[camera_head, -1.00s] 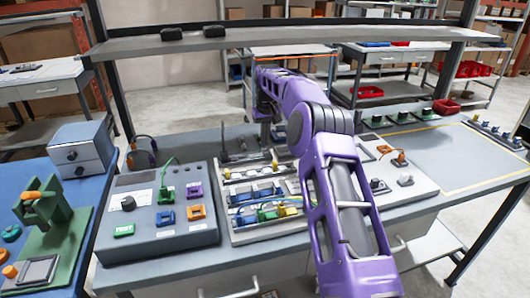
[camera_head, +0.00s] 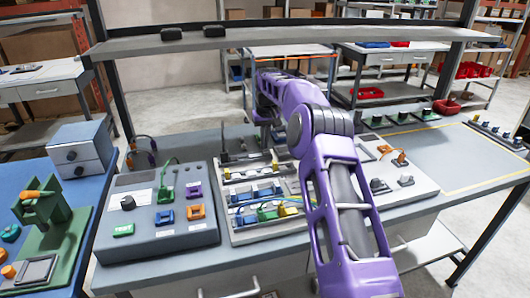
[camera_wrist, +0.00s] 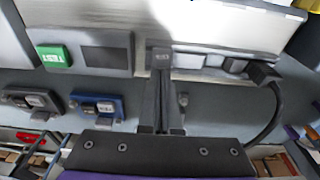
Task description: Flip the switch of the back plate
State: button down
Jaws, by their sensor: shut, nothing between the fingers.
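My gripper (camera_wrist: 162,125) is shut and empty, pointing up the wrist view. Its tips lie over or close to a small dark labelled block (camera_wrist: 160,57) at the lower edge of a pale plate (camera_wrist: 215,25); whether they touch I cannot tell. Small grey and white rocker-like pieces (camera_wrist: 235,65) sit right of the tips along the plate's edge. I cannot tell which piece is the switch.
In the wrist view, a black plug with a cable (camera_wrist: 262,73) is right of the fingers. A green TEST button (camera_wrist: 54,56) and a blue module (camera_wrist: 97,105) are left. A grey control box (camera_head: 165,235) and rail panel (camera_head: 245,235) stand on the bench, under a shelf (camera_head: 280,40).

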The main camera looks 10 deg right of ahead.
jog(key=shift+s+f, duration=0.1)
jog(key=shift+f, duration=0.05)
notch_tip(320, 180, up, 2)
jog(key=shift+r+p, duration=0.1)
jog(key=shift+p, duration=0.9)
jog(key=shift+r, duration=2.35)
